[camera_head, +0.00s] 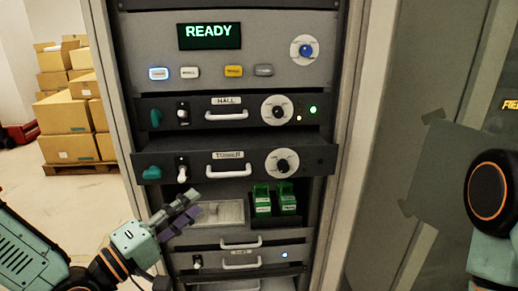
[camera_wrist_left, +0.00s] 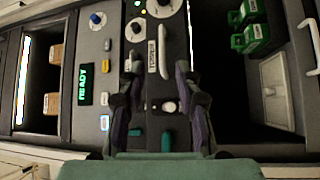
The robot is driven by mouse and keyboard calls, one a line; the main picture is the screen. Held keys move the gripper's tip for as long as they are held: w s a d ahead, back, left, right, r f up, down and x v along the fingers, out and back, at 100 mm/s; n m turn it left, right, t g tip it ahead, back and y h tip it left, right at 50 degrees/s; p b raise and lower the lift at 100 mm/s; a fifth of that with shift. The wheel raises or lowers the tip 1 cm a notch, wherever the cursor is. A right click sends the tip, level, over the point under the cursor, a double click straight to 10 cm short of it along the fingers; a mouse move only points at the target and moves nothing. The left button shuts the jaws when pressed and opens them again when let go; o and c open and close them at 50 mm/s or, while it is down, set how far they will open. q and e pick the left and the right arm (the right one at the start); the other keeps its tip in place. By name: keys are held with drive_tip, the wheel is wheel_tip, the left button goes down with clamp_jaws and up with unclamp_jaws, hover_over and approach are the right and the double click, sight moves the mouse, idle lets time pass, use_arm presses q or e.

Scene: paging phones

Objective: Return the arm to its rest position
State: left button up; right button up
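My left gripper (camera_head: 182,212) is low in front of the rack, left of the lower bay, with its fingers pointing up and to the right. In the left wrist view the left gripper (camera_wrist_left: 157,68) has its two fingers apart with nothing held between them; the rack front shows beyond. Part of my right arm (camera_head: 490,192) shows at the right edge of the head view. Its gripper is out of view.
The rack has a READY display (camera_head: 209,36), a HALL unit (camera_head: 225,112) and a second unit (camera_head: 228,167) jutting forward. Green modules (camera_head: 262,200) sit in a dark tray. A grey cabinet (camera_head: 405,90) stands right. Cartons (camera_head: 66,112) stand back left; floor (camera_head: 85,195) is clear.

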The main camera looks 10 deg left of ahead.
use_arm(q)
drive_tip(key=s+f+m+g+y+b, duration=0.3)
drive_tip(key=f+g, duration=0.1)
drive_tip(key=f, duration=0.8)
drive_tip(key=s+f+m+g+y+b, duration=0.2)
drive_tip(key=s+f+g+y+b, duration=0.15)
drive_tip(key=f, duration=0.95)
drive_tip(key=s+f+m+g+y+b, duration=0.1)
drive_tip(key=s+f+g+b, duration=0.3)
drive_tip(key=s+f, duration=0.6)
drive_tip(key=s+a+f+m+g+y+b, duration=0.1)
drive_tip(key=s+f+m+g+b, duration=0.3)
drive_tip(key=s+f+b, duration=0.4)
drive_tip(key=s+f+g+y, duration=0.1)
drive_tip(key=s+f, duration=0.2)
drive_tip(key=f, duration=0.4)
drive_tip(key=shift+f, duration=0.15)
drive_tip(key=shift+s+g, duration=0.1)
drive_tip(key=shift+g, duration=0.15)
